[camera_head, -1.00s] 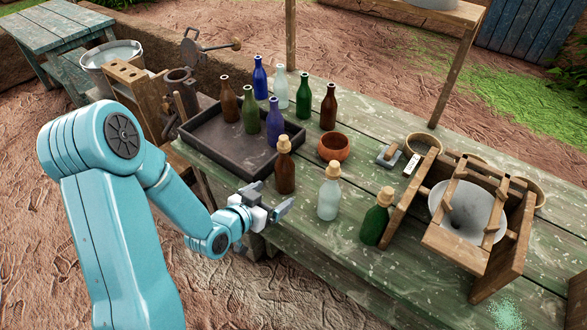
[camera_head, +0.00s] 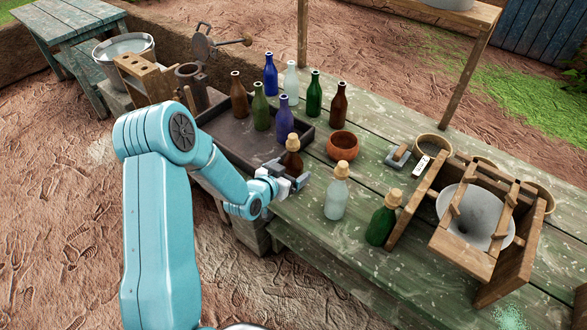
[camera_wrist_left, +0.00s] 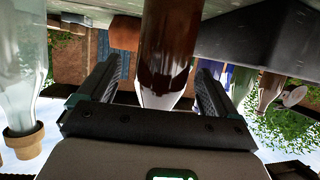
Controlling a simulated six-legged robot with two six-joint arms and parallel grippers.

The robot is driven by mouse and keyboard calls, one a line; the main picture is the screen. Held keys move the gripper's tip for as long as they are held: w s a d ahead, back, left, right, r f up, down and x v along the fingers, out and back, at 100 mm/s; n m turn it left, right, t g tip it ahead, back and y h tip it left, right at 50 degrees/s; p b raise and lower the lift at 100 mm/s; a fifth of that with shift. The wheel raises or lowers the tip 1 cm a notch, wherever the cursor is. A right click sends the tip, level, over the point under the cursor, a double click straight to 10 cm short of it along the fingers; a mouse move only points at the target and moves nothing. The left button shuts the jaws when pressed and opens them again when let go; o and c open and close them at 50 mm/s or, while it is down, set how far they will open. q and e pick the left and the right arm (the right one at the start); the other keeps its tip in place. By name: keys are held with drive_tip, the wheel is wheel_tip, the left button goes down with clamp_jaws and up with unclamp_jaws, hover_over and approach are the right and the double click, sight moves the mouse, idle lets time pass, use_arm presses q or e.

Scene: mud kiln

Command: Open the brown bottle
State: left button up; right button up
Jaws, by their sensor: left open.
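The brown bottle (camera_head: 294,160) with a pale cork (camera_head: 292,143) stands upright on the green table, in front of the dark tray. My left gripper (camera_head: 289,176) is open at this bottle, one finger on each side, and hides its lower part in the head view. In the left wrist view, which looks upside down, the brown bottle (camera_wrist_left: 166,50) stands between the spread fingers of the left gripper (camera_wrist_left: 152,90). Its neck and cork are hidden there by the gripper body. I cannot tell whether a finger touches the glass. My right gripper is not in view.
A corked clear bottle (camera_head: 336,198) and a corked green bottle (camera_head: 382,222) stand to the right. The tray (camera_head: 240,150) holds uncorked bottles; more stand behind it. A clay bowl (camera_head: 342,145) is close behind the brown bottle. A wooden frame with a funnel (camera_head: 470,218) stands farther right.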

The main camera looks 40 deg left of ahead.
sight(296, 165)
use_arm(q)
drive_tip(key=x, duration=0.1)
drive_tip(key=p+x, duration=0.1)
drive_tip(key=x, duration=0.1)
drive_tip(key=shift+a+r, duration=0.15)
drive_tip(key=shift+a, duration=0.05)
drive_tip(key=shift+w, duration=0.35)
drive_tip(key=shift+w+d+f, duration=0.1)
drive_tip(key=shift+w+f, duration=0.15)
drive_tip(key=shift+f, duration=0.05)
drive_tip(key=shift+s, duration=0.1)
drive_tip(key=c, duration=1.2)
drive_tip(key=shift+o, duration=0.2)
drive_tip(key=shift+r, duration=0.1)
wheel_tip(296, 165, up, 20)
drive_tip(key=shift+b, duration=1.1)
